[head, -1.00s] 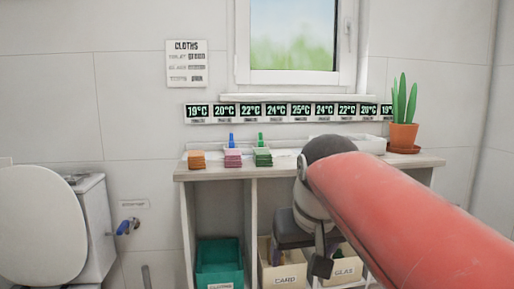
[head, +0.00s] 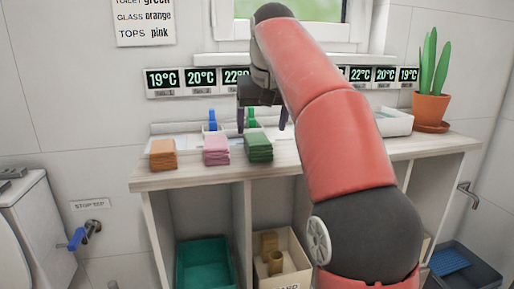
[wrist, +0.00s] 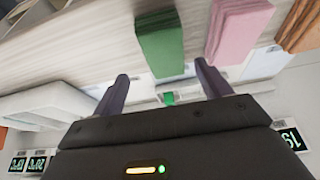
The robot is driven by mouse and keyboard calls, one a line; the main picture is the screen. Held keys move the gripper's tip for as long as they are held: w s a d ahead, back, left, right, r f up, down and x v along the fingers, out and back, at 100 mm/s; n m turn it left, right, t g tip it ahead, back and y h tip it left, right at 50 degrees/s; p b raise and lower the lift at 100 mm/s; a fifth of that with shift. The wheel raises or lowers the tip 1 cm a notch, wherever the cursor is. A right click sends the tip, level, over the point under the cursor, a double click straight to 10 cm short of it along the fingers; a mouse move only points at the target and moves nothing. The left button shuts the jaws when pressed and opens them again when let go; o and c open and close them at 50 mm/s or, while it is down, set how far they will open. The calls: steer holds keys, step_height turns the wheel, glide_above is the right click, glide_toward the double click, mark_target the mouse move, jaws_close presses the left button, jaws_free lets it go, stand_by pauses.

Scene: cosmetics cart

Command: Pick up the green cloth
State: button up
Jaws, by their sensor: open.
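The green cloth (head: 258,149) is a folded stack on the wooden counter (head: 215,178), at the right end of a row of three cloth stacks. In the wrist view the green cloth (wrist: 160,42) lies just beyond and between my fingertips, not touching them as far as I can see. My gripper (head: 262,120) is open and empty, above and behind the green cloth in the head view. Its two dark fingers also show spread apart in the wrist view (wrist: 161,74).
Pink (head: 216,149) and orange (head: 163,154) cloth stacks lie left of the green one. Blue and green bottles stand behind. A white tray (head: 394,122) and potted cactus (head: 431,106) are at the right. Below are a teal bin (head: 207,265) and a cardboard-coloured box (head: 296,278).

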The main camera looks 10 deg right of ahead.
mark_target(258, 138)
steer(key=f, duration=0.1)
steer(key=f+b, duration=0.1)
steer(key=f, duration=0.2)
steer(key=shift+w+a+b, duration=0.35)
steer(key=shift+w, duration=0.05)
steer(key=shift+w+f, duration=0.25)
steer(key=shift+f, duration=0.25)
steer(key=c, duration=1.1)
steer(key=shift+o, duration=0.2)
steer(key=shift+r, duration=0.15)
step_height(258, 138, up, 8)
steer(key=p, duration=0.4)
steer(key=shift+w+p, duration=0.1)
steer(key=shift+p, duration=0.2)
steer(key=shift+r, duration=0.85)
